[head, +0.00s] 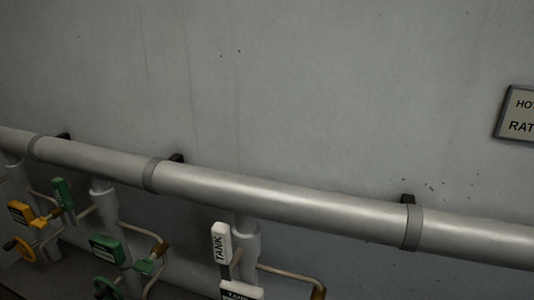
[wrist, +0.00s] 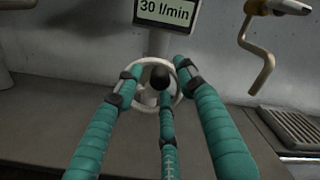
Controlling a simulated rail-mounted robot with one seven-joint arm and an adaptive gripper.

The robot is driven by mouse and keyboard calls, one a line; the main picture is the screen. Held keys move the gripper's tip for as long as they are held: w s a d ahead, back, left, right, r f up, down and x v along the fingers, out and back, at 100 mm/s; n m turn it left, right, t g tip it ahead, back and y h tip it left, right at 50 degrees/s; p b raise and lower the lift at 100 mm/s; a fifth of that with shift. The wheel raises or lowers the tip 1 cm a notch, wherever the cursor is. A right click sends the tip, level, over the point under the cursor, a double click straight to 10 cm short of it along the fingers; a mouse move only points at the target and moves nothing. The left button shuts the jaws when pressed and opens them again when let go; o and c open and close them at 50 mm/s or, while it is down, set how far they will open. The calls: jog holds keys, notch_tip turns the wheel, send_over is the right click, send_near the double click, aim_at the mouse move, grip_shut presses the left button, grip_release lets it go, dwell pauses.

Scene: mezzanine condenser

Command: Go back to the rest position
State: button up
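My gripper (wrist: 158,76) shows in the wrist view as three teal fingers with dark bands. The fingers are spread apart and reach toward a pale handwheel (wrist: 139,92) with a dark round knob (wrist: 160,77) at its middle. The outer fingertips lie over the left and right sides of the wheel's rim. I cannot tell whether they touch it. My gripper and arm are not in the head view.
A sign reading 30 l/min (wrist: 167,11) stands above the wheel. A bent tan pipe (wrist: 258,68) and a floor grating (wrist: 297,128) are at right. In the head view a large grey pipe (head: 290,202) crosses above green (head: 106,249), yellow (head: 21,212) and white (head: 221,243) tags.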

jog(key=v, duration=1.1)
jog(key=x, duration=1.1)
jog(key=shift+w+d, duration=0.15)
jog(key=shift+w, duration=0.2)
jog(key=shift+d+f+m, duration=0.15)
jog(key=shift+d+m, duration=0.05)
jog(key=shift+m, duration=0.4)
jog(key=shift+s+d+m, duration=0.15)
jog(key=shift+s+m, duration=0.1)
jog(key=shift+m, duration=0.35)
jog(key=shift+w+d+m, duration=0.1)
jog(key=shift+d+m, duration=0.05)
jog(key=shift+m, duration=0.25)
